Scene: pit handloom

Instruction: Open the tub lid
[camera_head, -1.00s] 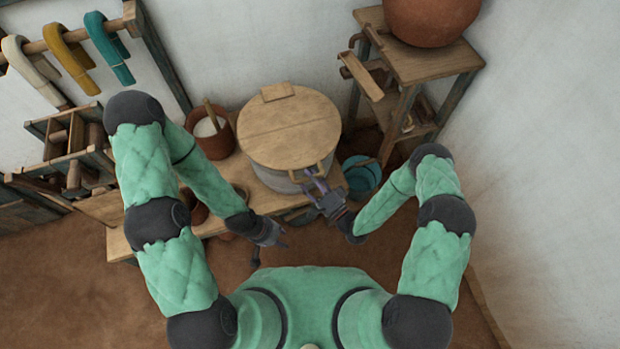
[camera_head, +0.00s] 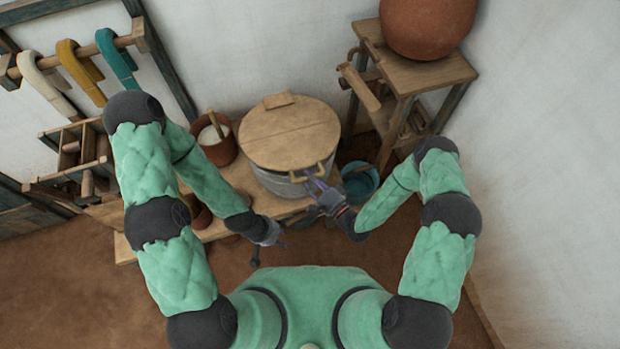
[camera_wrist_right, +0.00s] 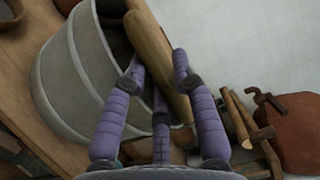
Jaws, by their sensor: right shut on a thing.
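The round wooden lid (camera_head: 290,130) sits over the grey tub (camera_head: 270,182) on the low bench, with a wooden block on its back part and a handle at its front edge. In the right wrist view the lid (camera_wrist_right: 150,40) shows edge-on, with a dark gap between it and the tub's rim (camera_wrist_right: 72,75), so its front is raised. My right gripper (camera_head: 311,177) is shut at the lid's front handle; its fingers (camera_wrist_right: 158,68) straddle the lid's edge in the wrist view. My left gripper (camera_head: 270,245) hangs empty and open in front of the bench, left of the tub.
A brown pot of white stuff (camera_head: 218,142) with a stick stands left of the tub. A teal bucket (camera_head: 360,182) stands right of it, near my right forearm. A wooden stand (camera_head: 420,70) bears a large clay pot (camera_head: 427,25).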

